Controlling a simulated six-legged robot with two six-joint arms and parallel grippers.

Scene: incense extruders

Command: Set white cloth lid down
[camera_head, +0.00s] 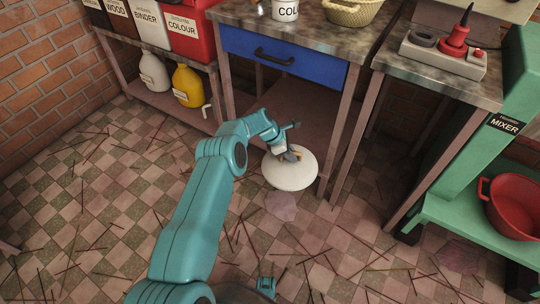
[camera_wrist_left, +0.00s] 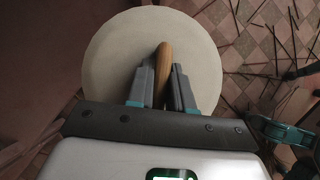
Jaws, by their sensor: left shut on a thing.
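The white cloth lid (camera_head: 290,174) is a round cream disc with a wooden handle, low down in front of the workbench with the blue drawer in the head view. In the left wrist view the lid (camera_wrist_left: 110,55) lies under my gripper, and its brown wooden handle (camera_wrist_left: 163,65) stands between the fingers. My left gripper (camera_head: 293,155) is shut on this handle; the fingers also show in the left wrist view (camera_wrist_left: 161,88). I cannot tell whether the lid touches the floor.
The checkered floor (camera_head: 110,190) is strewn with thin incense sticks. A workbench with a blue drawer (camera_head: 280,62) stands behind the lid. A green mixer stand (camera_head: 460,205) with a red basin (camera_head: 515,208) is at the right. White (camera_head: 154,72) and yellow jugs (camera_head: 188,85) stand on the left shelf.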

